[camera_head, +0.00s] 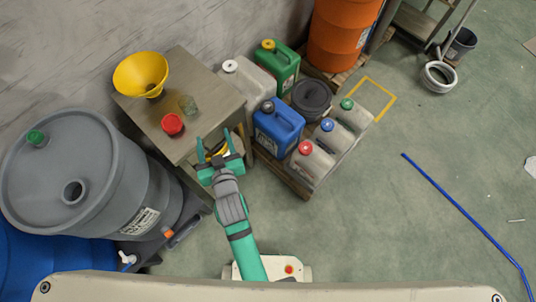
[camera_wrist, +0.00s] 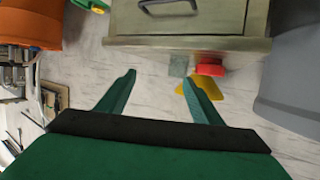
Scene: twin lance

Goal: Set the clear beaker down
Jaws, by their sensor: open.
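In the wrist view the beaker (camera_wrist: 178,65) looks greenish and see-through beside the red item (camera_wrist: 210,66). My gripper (camera_head: 214,145) is open and empty at the front edge of the workbench, apart from the beaker. In the wrist view the two fingers (camera_wrist: 158,77) are spread wide with nothing between them.
A large grey drum (camera_head: 95,150) stands left of the workbench. Right of it, several canisters, including a blue one (camera_head: 278,128), stand on a pallet. An orange drum (camera_head: 340,38) is behind. The floor at right is mostly open, with a blue rod (camera_head: 455,202) on it.

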